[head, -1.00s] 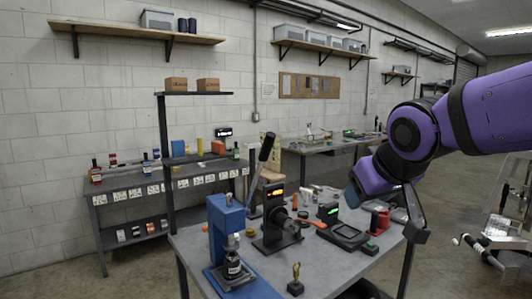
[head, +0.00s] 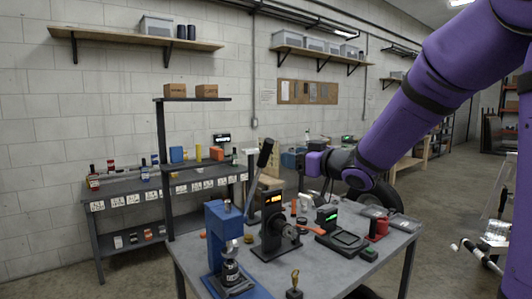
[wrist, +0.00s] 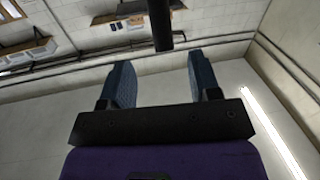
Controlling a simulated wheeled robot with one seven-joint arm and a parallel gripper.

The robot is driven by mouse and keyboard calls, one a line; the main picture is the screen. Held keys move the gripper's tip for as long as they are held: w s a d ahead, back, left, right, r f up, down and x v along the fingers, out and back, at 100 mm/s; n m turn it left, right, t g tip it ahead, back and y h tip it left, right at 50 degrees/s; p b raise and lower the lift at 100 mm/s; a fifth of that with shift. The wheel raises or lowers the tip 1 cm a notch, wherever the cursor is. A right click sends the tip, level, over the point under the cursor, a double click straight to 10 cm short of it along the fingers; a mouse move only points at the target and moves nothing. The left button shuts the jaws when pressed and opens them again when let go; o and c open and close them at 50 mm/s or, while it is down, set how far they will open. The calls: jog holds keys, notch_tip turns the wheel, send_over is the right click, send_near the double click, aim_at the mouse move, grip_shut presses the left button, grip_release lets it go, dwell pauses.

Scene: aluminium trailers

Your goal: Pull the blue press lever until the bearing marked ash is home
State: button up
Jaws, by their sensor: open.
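The blue press (head: 221,240) stands at the front left of the bench. A dark cylindrical part (head: 230,272) with a pale label sits under its ram; the label is too small to read and I cannot tell how far it is seated. A lever (head: 265,153) with a dark grip and grey shaft rises tilted from beside the press's right side. My gripper (head: 308,163) is to the right of the grip, pointing toward it. In the wrist view a dark rod (wrist: 160,22), seemingly the grip, stands beyond and between the open, empty fingers (wrist: 163,80).
A black machine (head: 274,232) with an amber display stands right of the blue press. A green-lit device (head: 328,215), a dark tray (head: 342,241) and a red item (head: 377,228) lie farther right. A small gold-topped piece (head: 295,281) stands at the front edge.

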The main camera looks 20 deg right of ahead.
aim_at(270, 152)
jog(key=x, duration=1)
jog(key=shift+w+a, duration=0.25)
jog(key=shift+w, duration=0.1)
jog(key=shift+c, duration=0.2)
grip_shut()
